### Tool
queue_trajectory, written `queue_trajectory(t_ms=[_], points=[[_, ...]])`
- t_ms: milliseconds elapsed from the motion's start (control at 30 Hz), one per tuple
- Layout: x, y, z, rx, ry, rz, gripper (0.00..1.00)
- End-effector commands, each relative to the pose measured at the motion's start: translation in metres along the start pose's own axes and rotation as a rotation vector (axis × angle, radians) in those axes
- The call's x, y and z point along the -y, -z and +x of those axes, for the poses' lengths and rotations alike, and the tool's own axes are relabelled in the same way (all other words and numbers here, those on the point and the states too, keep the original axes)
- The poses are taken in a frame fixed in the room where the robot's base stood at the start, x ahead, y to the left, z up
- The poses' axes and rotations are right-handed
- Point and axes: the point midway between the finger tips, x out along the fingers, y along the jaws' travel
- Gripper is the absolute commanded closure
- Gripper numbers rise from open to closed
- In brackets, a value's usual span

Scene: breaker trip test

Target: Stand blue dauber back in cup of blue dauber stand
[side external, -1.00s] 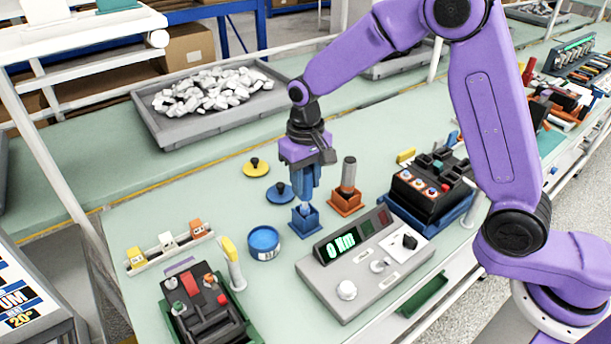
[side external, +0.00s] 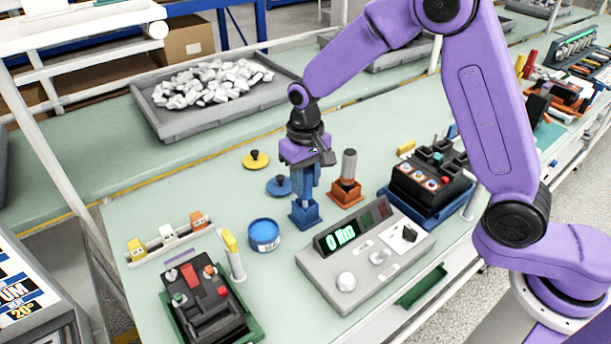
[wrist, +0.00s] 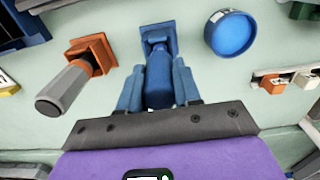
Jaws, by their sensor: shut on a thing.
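The blue dauber (wrist: 158,80) is between the fingers of my gripper (wrist: 158,78), which is shut on it. In the side view my gripper (side external: 305,185) points straight down over the blue dauber stand (side external: 305,215). The dauber's lower end meets the stand's cup, which also shows in the wrist view (wrist: 157,36). The dauber looks upright. My fingers hide most of it in the side view, and I cannot tell how deep its tip sits in the cup.
An orange stand with a grey-handled dauber (side external: 348,170) is close on the right. A blue round tin (side external: 264,235) is at the left front. A grey meter box (side external: 365,255) stands in front. Blue (side external: 279,185) and yellow (side external: 256,159) knobbed lids lie behind.

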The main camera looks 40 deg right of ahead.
Motion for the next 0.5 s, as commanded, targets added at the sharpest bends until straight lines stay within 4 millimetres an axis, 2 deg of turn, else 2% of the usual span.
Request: queue_trajectory(t_ms=[500], points=[[0.0, 0.0, 0.011, 0.001, 0.0, 0.0, 1.0]])
